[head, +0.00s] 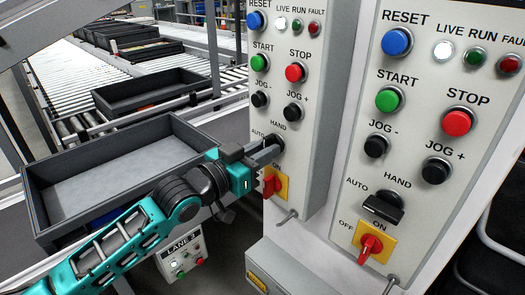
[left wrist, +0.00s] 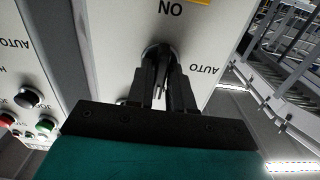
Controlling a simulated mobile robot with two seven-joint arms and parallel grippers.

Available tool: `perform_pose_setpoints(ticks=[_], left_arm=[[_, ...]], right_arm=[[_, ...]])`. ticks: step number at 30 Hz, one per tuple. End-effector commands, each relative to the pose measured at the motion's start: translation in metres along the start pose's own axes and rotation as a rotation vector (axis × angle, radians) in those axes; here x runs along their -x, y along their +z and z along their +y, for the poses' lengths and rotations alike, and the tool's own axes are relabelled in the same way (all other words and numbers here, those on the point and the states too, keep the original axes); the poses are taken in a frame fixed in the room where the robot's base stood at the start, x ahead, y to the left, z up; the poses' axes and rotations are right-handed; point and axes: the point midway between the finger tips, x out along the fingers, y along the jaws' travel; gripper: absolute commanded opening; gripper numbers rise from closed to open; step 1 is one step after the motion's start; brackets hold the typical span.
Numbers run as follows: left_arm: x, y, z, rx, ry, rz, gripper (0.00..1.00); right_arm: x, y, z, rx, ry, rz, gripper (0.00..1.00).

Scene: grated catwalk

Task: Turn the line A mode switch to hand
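The left panel (head: 308,120) has a black mode switch (head: 278,144) between its AUTO and HAND labels. My left gripper (head: 268,150) is at this switch. In the left wrist view its fingers (left wrist: 167,88) stand close together on either side of the dark switch handle (left wrist: 158,52) and look shut on it. The fingers hide most of the handle, so I cannot tell which label it points to. The right panel (head: 470,190) carries a like mode switch (head: 383,206), untouched. No line A label is readable. My right gripper is not in view.
A red rotary switch (head: 270,185) on a yellow plate sits just below my left gripper. Push buttons, such as JOG + (head: 293,112), lie above it. A grey tray (head: 50,215) is behind my left arm. A small lane box (head: 182,258) hangs below.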

Motion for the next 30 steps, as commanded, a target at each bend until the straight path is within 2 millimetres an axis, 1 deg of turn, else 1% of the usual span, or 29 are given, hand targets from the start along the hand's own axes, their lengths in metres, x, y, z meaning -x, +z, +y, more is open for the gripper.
perform_pose_setpoints(ticks=[1, 5, 12, 16, 20, 27, 30], left_arm=[[0.0, 0.0, 0.0, 0.001, 0.0, 0.0, 0.26], [0.0, 0.0, 0.0, 0.003, 0.0, -0.001, 0.38], [0.001, 0.001, 0.0, 0.004, 0.0, -0.002, 0.38], [0.01, 0.002, 0.0, 0.005, 0.0, -0.003, 0.38], [0.03, 0.002, 0.0, 0.004, 0.0, -0.004, 0.38], [0.085, 0.003, 0.0, 0.003, 0.0, -0.006, 0.38], [0.103, 0.002, 0.0, 0.002, 0.0, -0.005, 0.38]], right_arm=[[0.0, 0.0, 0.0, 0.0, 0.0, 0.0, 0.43], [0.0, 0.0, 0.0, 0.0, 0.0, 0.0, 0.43], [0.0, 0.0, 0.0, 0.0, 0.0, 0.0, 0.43], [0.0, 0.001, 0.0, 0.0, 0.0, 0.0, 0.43], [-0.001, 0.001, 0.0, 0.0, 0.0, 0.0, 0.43], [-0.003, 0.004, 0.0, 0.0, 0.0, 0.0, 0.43], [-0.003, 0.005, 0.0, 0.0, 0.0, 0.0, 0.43]])
